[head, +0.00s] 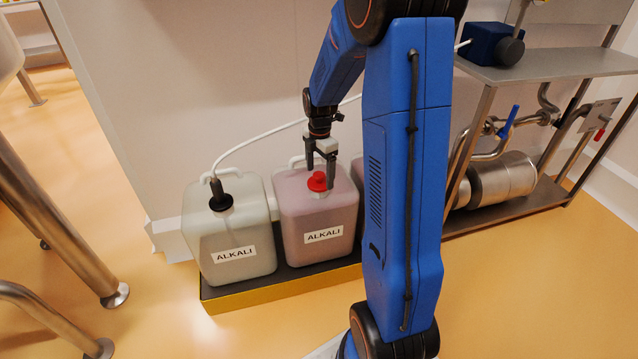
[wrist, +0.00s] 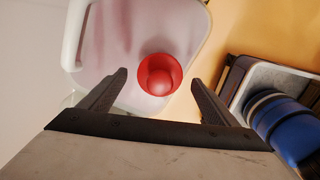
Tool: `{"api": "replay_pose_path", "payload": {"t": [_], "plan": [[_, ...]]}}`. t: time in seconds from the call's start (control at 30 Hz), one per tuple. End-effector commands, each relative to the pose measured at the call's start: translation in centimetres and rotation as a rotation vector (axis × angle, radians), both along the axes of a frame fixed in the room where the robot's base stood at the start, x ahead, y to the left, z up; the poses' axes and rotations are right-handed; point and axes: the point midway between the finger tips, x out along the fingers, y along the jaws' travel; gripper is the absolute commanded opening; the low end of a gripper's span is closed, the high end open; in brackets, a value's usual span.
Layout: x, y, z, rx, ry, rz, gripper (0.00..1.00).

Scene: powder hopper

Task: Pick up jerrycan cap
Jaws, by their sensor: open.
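The red jerrycan cap (head: 317,181) sits on the neck of the middle jerrycan (head: 318,215), which holds pinkish liquid and is labelled ALKALI. My gripper (head: 321,176) is open just above the cap in the head view, its fingers pointing down. In the wrist view the cap (wrist: 160,74) lies ahead of my gripper (wrist: 159,80), between the lines of the two fingers and clear of both. The exact height gap between fingertips and cap is hard to tell.
A jerrycan with a black fitting and white hose (head: 230,230) stands to the left. Another jerrycan is mostly hidden behind my arm. They stand in a yellow-edged tray (head: 250,293) against the wall. A steel rack with pipes (head: 540,75) is to the right.

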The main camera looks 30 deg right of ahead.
Motion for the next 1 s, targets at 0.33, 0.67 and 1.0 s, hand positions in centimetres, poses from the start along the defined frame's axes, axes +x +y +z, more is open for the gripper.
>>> {"api": "replay_pose_path", "payload": {"t": [0.33, 0.67, 1.0], "plan": [[0.0, 0.0, -2.2, 0.000, 0.000, 0.000, 0.83], [0.0, 0.0, -2.1, 0.000, 0.000, 0.000, 0.44], [0.0, 0.0, -1.6, 0.000, -0.001, 0.000, 0.44]]}}
